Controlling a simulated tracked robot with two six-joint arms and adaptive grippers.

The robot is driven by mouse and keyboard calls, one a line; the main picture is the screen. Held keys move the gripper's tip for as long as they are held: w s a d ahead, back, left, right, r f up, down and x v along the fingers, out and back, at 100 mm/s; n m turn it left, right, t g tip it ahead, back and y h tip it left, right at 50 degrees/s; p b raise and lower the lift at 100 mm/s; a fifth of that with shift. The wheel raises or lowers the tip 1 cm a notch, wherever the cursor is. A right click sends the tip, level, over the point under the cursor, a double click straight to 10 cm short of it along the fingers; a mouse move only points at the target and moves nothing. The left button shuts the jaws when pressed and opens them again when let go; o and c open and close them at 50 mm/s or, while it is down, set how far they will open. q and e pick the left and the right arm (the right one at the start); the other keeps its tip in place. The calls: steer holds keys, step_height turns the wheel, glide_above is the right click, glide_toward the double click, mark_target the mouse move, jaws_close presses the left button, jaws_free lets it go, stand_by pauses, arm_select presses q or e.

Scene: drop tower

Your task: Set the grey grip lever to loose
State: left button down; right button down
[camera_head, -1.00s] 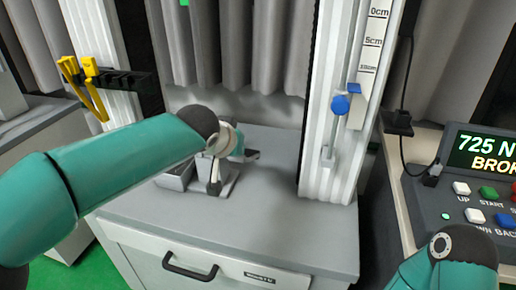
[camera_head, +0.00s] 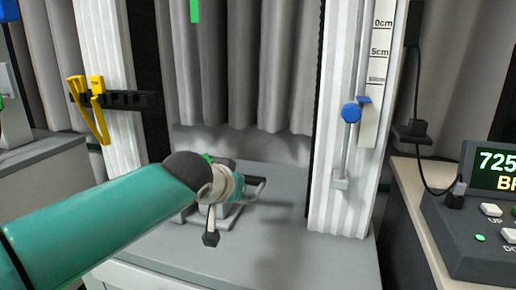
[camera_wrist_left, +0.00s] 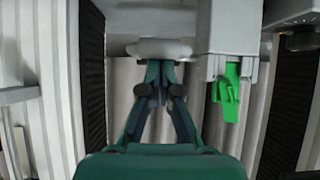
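My left gripper (camera_head: 264,184) reaches low over the grey cabinet top, its fingers drawn together with nothing visible between them. It also shows in the left wrist view (camera_wrist_left: 161,66), with its tips just below a pale grey rounded piece (camera_wrist_left: 160,48). This piece may be the grip lever, but I cannot be sure. I cannot tell whether the tips touch it, nor its setting. A green piece (camera_wrist_left: 230,92) hangs from a grey holder (camera_wrist_left: 228,66) right of the fingers. My left wrist hides much of the grey fixture (camera_head: 228,220) in the head view. My right gripper is out of view.
A white column (camera_head: 340,212) with a blue knob (camera_head: 351,112) and a scale (camera_head: 374,85) stands right of the gripper. Yellow tongs (camera_head: 98,100) hang on a black rack at left. A control box (camera_head: 470,235) stands at far right. Cabinet top near the column is clear.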

arm_select(q)
steer(key=shift+s+d+f+g, duration=0.1)
steer(key=shift+d+f+g, duration=0.05)
steer(key=shift+f, duration=0.3)
steer(key=shift+s+d+f+g, duration=0.1)
steer(key=shift+f+g, duration=0.05)
steer(key=shift+f, duration=0.25)
step_height(320, 180, up, 5)
steer(key=w+p, duration=0.2)
steer(key=p, duration=0.2)
steer(key=s+a+r, duration=0.2)
steer(key=s, duration=0.7)
steer(key=shift+a+r, duration=0.15)
